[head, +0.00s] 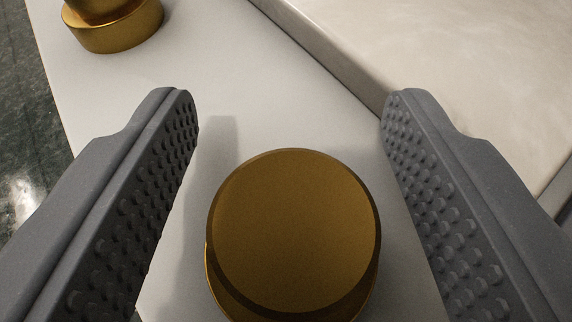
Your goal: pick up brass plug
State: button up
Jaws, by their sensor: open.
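A brass plug (294,232) with a round, flat top stands on a pale surface at the lower middle of the head view. A lower brass rim shows under its top edge, and the rest of its lower part is hidden. My gripper (287,100) is open, with one grey studded finger on each side of the plug. A gap shows between the plug and each finger. A second brass piece (113,32) stands at the top left, partly cut off by the picture edge.
The pale surface (270,75) is clear beyond the plug. A raised cream slab (450,60) with a straight edge lies to the right. Dark green floor (30,120) shows past the left edge.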

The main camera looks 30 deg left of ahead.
aim_at(288, 151)
grip_shut()
jog(key=shift+r, duration=0.15)
jog(key=shift+r+p, duration=0.3)
jog(key=shift+r, duration=1.55)
jog(key=s+d+b, duration=0.2)
jog(key=s+b, duration=0.1)
jog(key=s, duration=1)
jog(key=shift+s+r, duration=0.15)
jog(key=shift+r, duration=0.15)
jog(key=shift+s+d+b, duration=0.1)
jog(key=shift+d+b, duration=0.05)
jog(key=shift+b, duration=0.4)
jog(key=shift+b, duration=0.65)
